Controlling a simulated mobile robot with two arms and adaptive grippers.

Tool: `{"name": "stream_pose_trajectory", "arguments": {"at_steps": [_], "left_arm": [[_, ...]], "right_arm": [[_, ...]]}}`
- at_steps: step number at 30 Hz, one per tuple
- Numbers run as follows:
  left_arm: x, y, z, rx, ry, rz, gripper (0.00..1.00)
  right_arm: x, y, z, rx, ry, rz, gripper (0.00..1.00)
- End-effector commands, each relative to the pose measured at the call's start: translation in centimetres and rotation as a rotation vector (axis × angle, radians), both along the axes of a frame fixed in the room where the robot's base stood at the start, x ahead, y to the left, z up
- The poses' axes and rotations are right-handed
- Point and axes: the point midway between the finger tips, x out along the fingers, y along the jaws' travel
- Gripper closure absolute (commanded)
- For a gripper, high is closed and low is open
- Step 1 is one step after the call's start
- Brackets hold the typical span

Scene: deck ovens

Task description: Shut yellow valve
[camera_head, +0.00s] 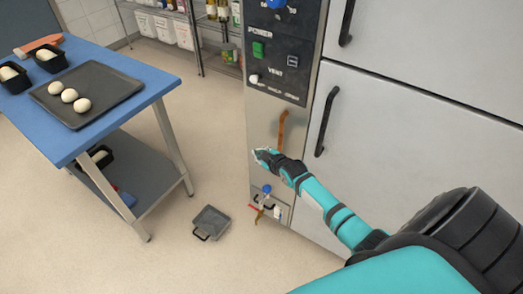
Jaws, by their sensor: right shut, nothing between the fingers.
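My right gripper (260,154) is at the lower front panel of the oven column, with its arm coming in from the lower right. It is shut and empty. Below it is a small group of fittings with a blue knob (267,189), a small red part (252,207) and a yellow-brown lever (260,214) that slants downward. This lever looks like the yellow valve, but it is too small to tell its exact setting. An orange-brown upright bar (282,129) is on the panel just above the gripper. My left gripper is not in view.
Oven doors with black handles (328,121) fill the right. A grey pan (210,222) lies on the floor left of the fittings. A blue table (130,58) with a dough tray (112,112) stands at left.

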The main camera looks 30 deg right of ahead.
Motion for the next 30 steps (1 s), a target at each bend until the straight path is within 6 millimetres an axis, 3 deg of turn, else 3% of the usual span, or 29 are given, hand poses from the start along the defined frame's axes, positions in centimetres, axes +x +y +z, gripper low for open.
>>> {"name": "stream_pose_trajectory", "arguments": {"at_steps": [1, 5, 18, 30], "left_arm": [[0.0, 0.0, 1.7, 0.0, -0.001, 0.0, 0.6], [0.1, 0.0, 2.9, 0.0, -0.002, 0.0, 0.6], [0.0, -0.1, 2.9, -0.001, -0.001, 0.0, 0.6], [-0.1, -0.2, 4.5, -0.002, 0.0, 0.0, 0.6]], "right_arm": [[0.3, 0.1, 0.9, -0.015, 0.034, 0.0, 1.0], [0.7, 0.2, 0.1, -0.056, 0.132, 0.0, 1.0], [0.7, 0.2, -0.8, -0.076, 0.176, -0.001, 1.0], [0.7, 0.2, 0.8, -0.075, 0.175, -0.001, 1.0]]}}
